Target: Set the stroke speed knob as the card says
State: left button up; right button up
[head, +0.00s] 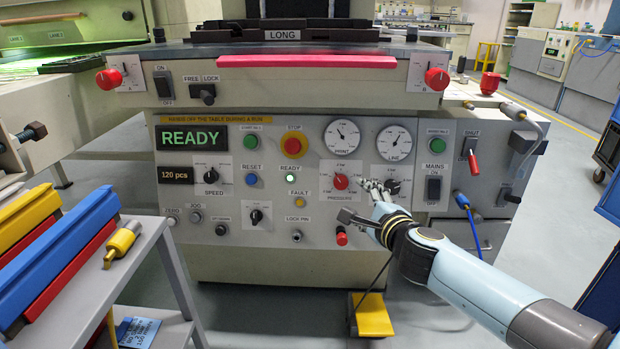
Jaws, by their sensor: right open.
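The speed knob (211,174) is a small black knob on a white dial plate at the left of the machine's front panel, with "SPEED" printed below it. Its scale marks are too small to read. My right gripper (374,186) is open and empty, in front of the panel between the red pressure knob (341,182) and a black knob (392,187) on its right. It is far to the right of the speed knob. A blue card (138,332) with writing I cannot read is low on the grey cart. My left gripper is not in view.
The panel has a green "READY" display (192,137), a "120 pcs" display (175,175), a red stop button (292,146) and two gauges. A grey cart (135,262) with coloured bars stands at the front left. A yellow pedal (371,315) is on the floor.

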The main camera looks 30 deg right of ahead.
aim_at(211, 176)
jog(key=l+u, duration=1.05)
jog(key=u, duration=0.15)
